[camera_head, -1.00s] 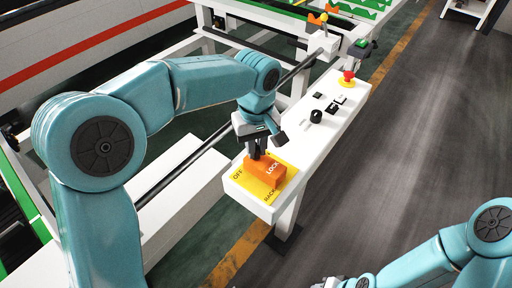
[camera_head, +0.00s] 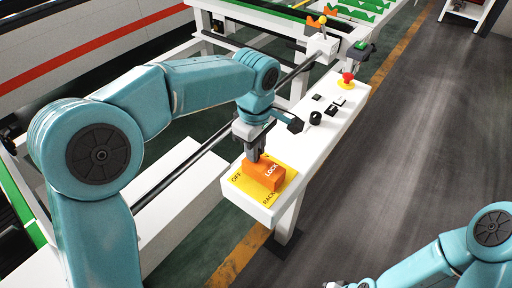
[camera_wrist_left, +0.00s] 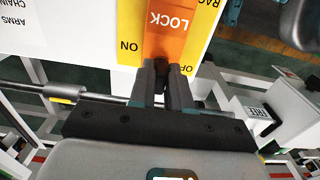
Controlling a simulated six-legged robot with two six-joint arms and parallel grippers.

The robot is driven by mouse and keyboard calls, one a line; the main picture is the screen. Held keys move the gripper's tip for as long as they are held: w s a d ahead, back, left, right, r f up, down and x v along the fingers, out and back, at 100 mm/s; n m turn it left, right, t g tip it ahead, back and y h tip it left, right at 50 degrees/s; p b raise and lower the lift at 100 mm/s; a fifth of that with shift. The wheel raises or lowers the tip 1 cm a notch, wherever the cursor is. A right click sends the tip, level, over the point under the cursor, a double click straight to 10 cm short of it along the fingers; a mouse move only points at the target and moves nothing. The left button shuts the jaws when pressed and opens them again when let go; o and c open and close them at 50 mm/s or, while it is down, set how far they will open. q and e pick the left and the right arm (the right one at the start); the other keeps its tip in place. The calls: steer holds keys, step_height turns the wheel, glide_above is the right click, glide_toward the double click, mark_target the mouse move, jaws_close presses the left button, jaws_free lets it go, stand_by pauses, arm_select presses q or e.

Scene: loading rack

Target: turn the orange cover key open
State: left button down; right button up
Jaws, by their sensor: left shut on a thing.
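The orange cover key (camera_head: 268,181), marked LOCK, sits on a yellow plate (camera_head: 241,187) at the near end of the white control panel. My left gripper (camera_head: 254,158) comes down on the key's far left end, with its fingers shut on it. In the left wrist view the fingers (camera_wrist_left: 164,80) close at the near end of the orange key (camera_wrist_left: 170,40). ON shows to the left of the key and part of OFF to its right. A small part of what seems to be my right gripper (camera_head: 337,284) shows at the bottom edge, mostly cut off.
Further along the panel (camera_head: 293,165) are a black knob (camera_head: 315,118), small black switches (camera_head: 332,109) and a red button (camera_head: 347,78). A white rack frame with a dark rod (camera_head: 298,70) runs behind. Grey floor to the right is open.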

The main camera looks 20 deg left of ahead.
arm_select(q)
steer(key=shift+a+f, duration=0.15)
steer(key=c, duration=1.1)
jaws_free()
steer(key=shift+c, duration=0.2)
steer(key=shift+w+a, duration=0.15)
steer(key=shift+a, duration=0.05)
steer(key=shift+d+r, duration=0.25)
step_height(320, 180, up, 16)
steer(key=p, duration=0.2)
steer(key=shift+a, duration=0.15)
steer(key=shift+a+f, duration=0.1)
steer(key=shift+f, duration=0.05)
